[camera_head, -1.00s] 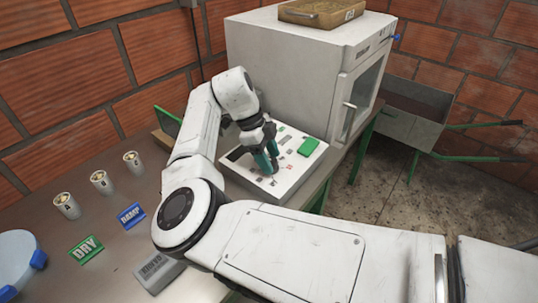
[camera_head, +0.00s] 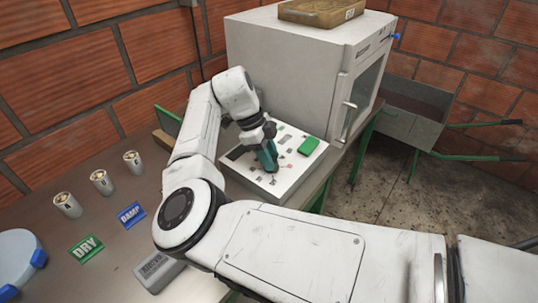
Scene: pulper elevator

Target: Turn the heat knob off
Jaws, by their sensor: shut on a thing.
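A white control panel (camera_head: 312,165) with small buttons and a green block-like part (camera_head: 309,146) lies on the bench in front of the white oven-like cabinet (camera_head: 290,62). My gripper (camera_head: 270,165) points down onto the panel's left-middle part, its dark teal fingers at the panel surface. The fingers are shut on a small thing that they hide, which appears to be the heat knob. The knob's own shape and pointer cannot be seen.
Several metal cans (camera_head: 101,182), a blue DAMP sign (camera_head: 131,215), a green DRY sign (camera_head: 86,248) and a grey device (camera_head: 158,271) stand on the bench at left. A wheelbarrow (camera_head: 408,118) stands right of the cabinet.

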